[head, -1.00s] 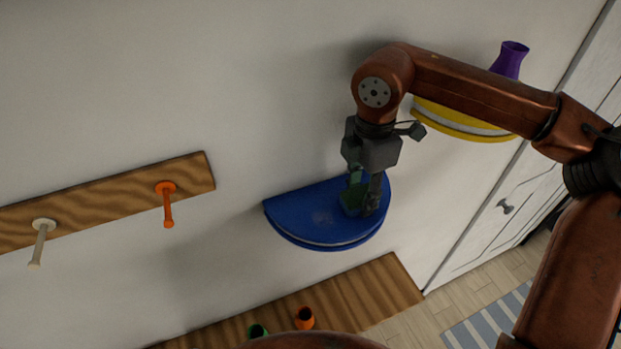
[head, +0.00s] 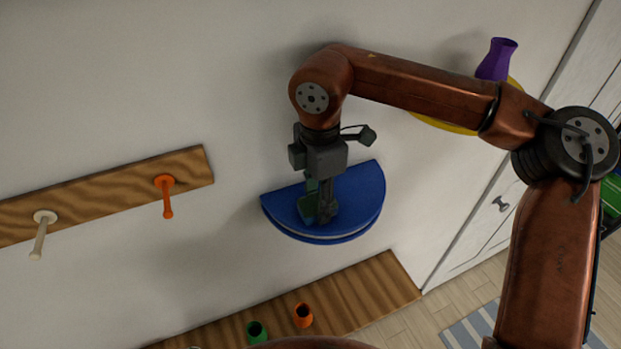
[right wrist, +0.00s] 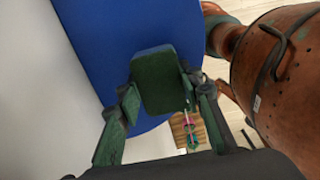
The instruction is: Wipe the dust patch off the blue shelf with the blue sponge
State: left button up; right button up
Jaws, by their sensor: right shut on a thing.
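The blue shelf (head: 362,193) is a half-round board on the wall in the middle of the head view; it also fills the upper part of the right wrist view (right wrist: 105,35). My right gripper (head: 318,206) points down over the middle of the shelf. It is shut on a sponge (right wrist: 157,80), a flat block that looks dark green, not blue, in the right wrist view. The sponge is at shelf level; I cannot tell whether it presses on the surface. I cannot make out the dust patch now; gripper and sponge cover the middle. My left gripper is out of view.
A yellow shelf (head: 445,124) with a purple vase (head: 496,59) is at the upper right, partly behind my arm. A wooden peg rail (head: 105,190) is on the left. Below is a wooden ledge (head: 365,295) with an orange cup (head: 303,315) and a green cup (head: 256,331).

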jog(key=shift+s+a, duration=0.25)
jog(key=shift+a, duration=0.55)
jog(key=shift+r, duration=0.3)
notch_tip(320, 180, up, 2)
jog(key=shift+a+r+p, duration=0.1)
jog(key=shift+r+p, duration=0.05)
jog(key=shift+p, duration=0.2)
jog(key=shift+r, duration=2.55)
